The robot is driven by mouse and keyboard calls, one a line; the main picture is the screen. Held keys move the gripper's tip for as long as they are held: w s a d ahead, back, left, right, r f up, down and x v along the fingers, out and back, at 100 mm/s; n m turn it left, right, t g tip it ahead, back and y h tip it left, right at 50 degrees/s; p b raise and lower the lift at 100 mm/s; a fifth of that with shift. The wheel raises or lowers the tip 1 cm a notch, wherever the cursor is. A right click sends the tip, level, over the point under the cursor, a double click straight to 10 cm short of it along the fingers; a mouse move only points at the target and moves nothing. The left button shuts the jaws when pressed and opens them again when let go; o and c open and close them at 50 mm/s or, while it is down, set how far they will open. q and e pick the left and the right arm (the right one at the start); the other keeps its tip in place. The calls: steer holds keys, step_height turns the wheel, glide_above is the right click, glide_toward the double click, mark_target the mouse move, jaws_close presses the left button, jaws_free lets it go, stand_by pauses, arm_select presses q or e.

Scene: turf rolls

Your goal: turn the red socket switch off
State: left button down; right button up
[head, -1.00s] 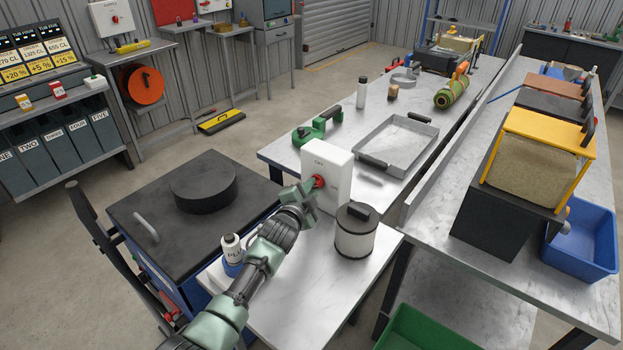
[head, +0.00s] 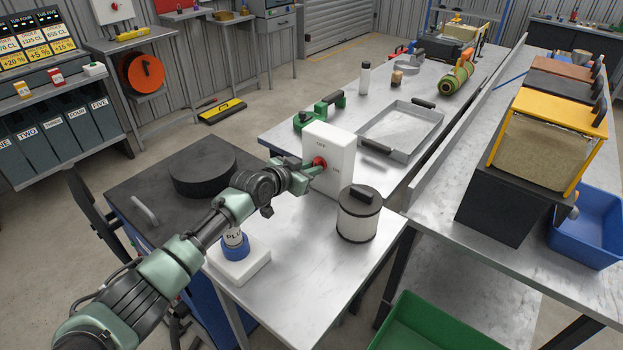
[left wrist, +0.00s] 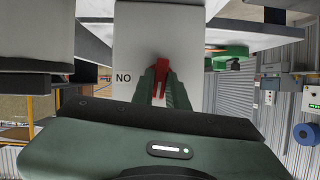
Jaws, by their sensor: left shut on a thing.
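A white socket box (head: 340,163) stands upright on the steel table, with OFF printed near the top of its face and ON at the right. Its red switch (head: 319,162) sits on the face. My left gripper (head: 312,167) reaches it from the left and hides part of it. In the left wrist view the red switch (left wrist: 162,76) lies between the green fingertips (left wrist: 162,88), which are shut on it. That view is upside down; the ON label shows left of the switch and OFF is hidden. I cannot tell exactly where the switch points. My right gripper is not in view.
A lidded canister (head: 358,217) stands close to the box's right. A steel tray (head: 420,120) and green-handled tool (head: 320,108) lie behind. A black-topped cabinet (head: 140,170) is at left.

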arm_select(q)
steer(key=shift+f+n+g+b, duration=0.15)
steer(key=shift+n+g+b, duration=0.25)
steer(key=shift+b, duration=0.55)
steer(key=c, duration=1.4)
jaws_free()
step_height(320, 180, up, 20)
steer(key=b, duration=0.2)
steer(key=shift+a, duration=0.1)
